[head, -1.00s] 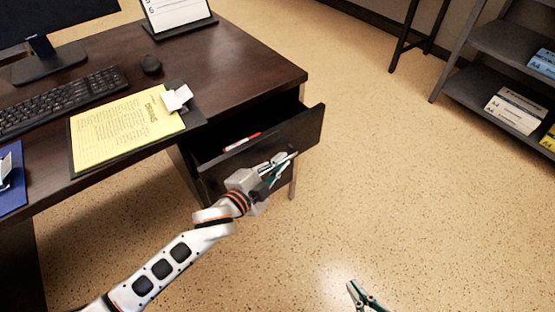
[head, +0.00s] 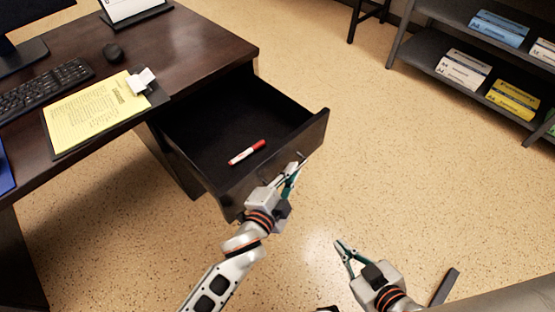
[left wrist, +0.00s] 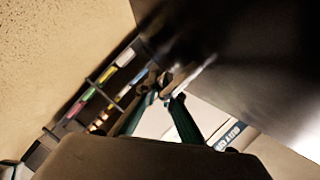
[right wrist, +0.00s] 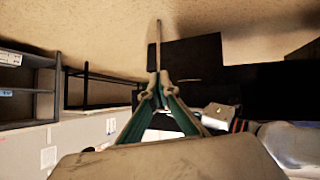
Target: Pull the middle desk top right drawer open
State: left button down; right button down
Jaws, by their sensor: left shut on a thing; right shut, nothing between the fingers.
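The top right drawer (head: 205,125) of the dark wooden desk (head: 196,42) stands well open, its inside showing. A marker (head: 247,152) with a red cap lies in it. My left gripper (head: 298,166) is at the outer face of the drawer front (head: 316,132), shut on the drawer handle; the handle itself is mostly hidden by the fingers. In the left wrist view the fingertips (left wrist: 167,92) meet beside a dark panel. My right gripper (head: 340,244) is shut and empty, above the floor to the right of the drawer; its fingertips also show in the right wrist view (right wrist: 157,76).
On the desk are a yellow paper on a clipboard (head: 95,112), a keyboard (head: 45,88), a mouse (head: 113,52) and a monitor (head: 20,55). A grey shelf (head: 430,60) with paper packs stands at the upper right. The speckled floor (head: 400,170) right of the drawer is clear.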

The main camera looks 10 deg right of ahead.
pick_arm(q)
jog(key=shift+s+d, duration=0.8)
jog(key=shift+s, duration=0.35)
pick_arm(e)
jog(key=shift+s+d+f, duration=0.1)
jog(key=shift+s+f, duration=0.2)
jog(key=shift+s, duration=0.05)
jog(key=shift+r, duration=0.1)
pick_arm(q)
jog(key=c, duration=2.5)
grip_release()
jog(key=v, duration=1.2)
jog(key=shift+r, duration=0.1)
pick_arm(e)
jog(key=shift+w+r, duration=0.1)
jog(key=shift+w, duration=0.15)
